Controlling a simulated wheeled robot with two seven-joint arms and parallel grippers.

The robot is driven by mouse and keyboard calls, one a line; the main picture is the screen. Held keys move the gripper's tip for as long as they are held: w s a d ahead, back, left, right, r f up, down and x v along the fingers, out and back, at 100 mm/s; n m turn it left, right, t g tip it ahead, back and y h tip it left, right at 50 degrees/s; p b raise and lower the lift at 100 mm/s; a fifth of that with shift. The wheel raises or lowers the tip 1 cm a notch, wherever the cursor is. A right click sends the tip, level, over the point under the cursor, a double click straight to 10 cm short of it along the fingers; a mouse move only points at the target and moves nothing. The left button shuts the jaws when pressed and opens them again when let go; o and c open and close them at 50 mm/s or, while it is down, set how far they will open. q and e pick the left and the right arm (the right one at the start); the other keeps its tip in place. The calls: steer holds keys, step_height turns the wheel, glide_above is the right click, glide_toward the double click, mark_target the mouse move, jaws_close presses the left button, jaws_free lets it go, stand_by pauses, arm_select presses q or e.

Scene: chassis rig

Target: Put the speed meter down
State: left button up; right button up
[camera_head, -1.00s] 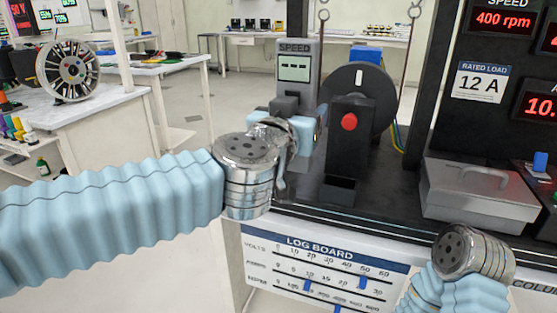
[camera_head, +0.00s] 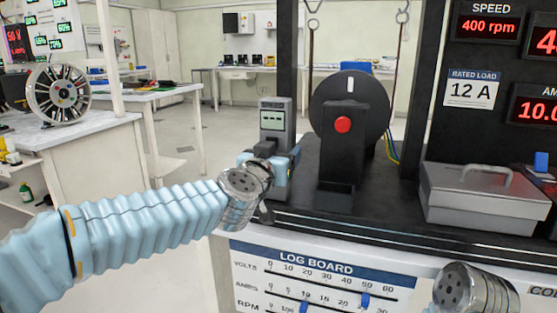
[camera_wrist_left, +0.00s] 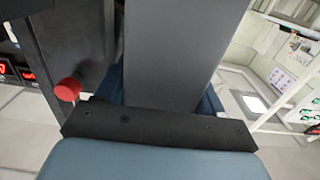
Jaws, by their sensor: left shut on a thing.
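The speed meter (camera_head: 276,120) is a grey upright box with a small greenish display and a SPEED label on top. It stands at the left end of the black rig deck, left of the big dark wheel. My left gripper (camera_head: 268,162) is shut on its lower part; the fingers are mostly hidden behind my wrist. In the left wrist view the meter's plain grey body (camera_wrist_left: 180,50) rises from the dark gripper bar (camera_wrist_left: 160,128). I cannot tell whether its base touches the deck. My right wrist shows at the bottom right, but its gripper is out of view.
The dark wheel (camera_head: 372,92) and a black block with a red knob (camera_head: 343,124) stand just right of the meter. A grey lidded metal box (camera_head: 482,200) sits on the deck at right. The log board (camera_head: 315,276) hangs below the deck's front edge.

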arm_select(q)
steer(key=shift+f, duration=0.1)
steer(key=o, duration=1.2)
steer(key=shift+r, duration=0.2)
steer(key=v, duration=1.2)
